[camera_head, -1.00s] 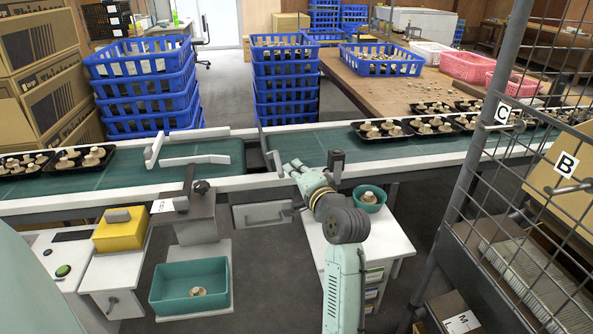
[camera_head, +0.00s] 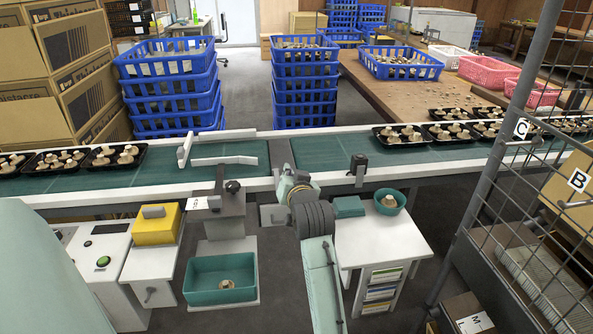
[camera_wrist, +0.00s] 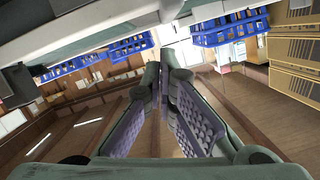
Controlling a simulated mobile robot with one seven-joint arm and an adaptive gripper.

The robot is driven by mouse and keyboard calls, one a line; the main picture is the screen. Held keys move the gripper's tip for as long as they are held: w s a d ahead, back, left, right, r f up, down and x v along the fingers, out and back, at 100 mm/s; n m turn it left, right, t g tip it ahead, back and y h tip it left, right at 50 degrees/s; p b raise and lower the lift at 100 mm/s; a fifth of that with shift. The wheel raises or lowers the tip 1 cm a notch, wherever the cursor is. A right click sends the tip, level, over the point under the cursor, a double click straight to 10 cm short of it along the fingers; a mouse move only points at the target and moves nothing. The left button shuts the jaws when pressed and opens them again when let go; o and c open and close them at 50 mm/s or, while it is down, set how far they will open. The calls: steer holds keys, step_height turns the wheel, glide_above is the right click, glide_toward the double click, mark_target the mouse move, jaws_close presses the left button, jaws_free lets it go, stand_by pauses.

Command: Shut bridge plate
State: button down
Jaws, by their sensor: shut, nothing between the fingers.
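My gripper (camera_head: 287,178) is at the front rail by the near end of the plate. Whether it touches the plate cannot be told. In the wrist view my gripper (camera_wrist: 167,78) is shut with nothing held; the plate is not recognisable there.
A pale guide arm (camera_head: 224,160) lies over the left belt. A black sensor post (camera_head: 358,166) stands on the front rail to the right. Black mushroom trays (camera_head: 398,146) sit on the right belt. A teal bin (camera_head: 220,295) and a white table (camera_head: 400,246) stand in front.

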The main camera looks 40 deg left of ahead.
steer(key=shift+s+a+f+n+t+h, duration=0.25)
steer(key=shift+s+a+f+n, duration=0.25)
steer(key=shift+n, duration=0.25)
steer(key=shift+s+a+f+n+t+h, duration=0.25)
steer(key=shift+s+a+f+n, duration=0.2)
steer(key=shift+n, duration=0.3)
steer(key=shift+d, duration=0.1)
step_height(320, 180, up, 5)
steer(key=p, duration=0.4)
steer(key=shift+r+p, duration=0.2)
steer(key=shift+p, duration=0.15)
steer(key=f+b+v, duration=0.1)
steer(key=b+v, duration=0.3)
steer(key=v, duration=0.5)
steer(key=shift+s+d, duration=0.3)
steer(key=shift+d, duration=0.1)
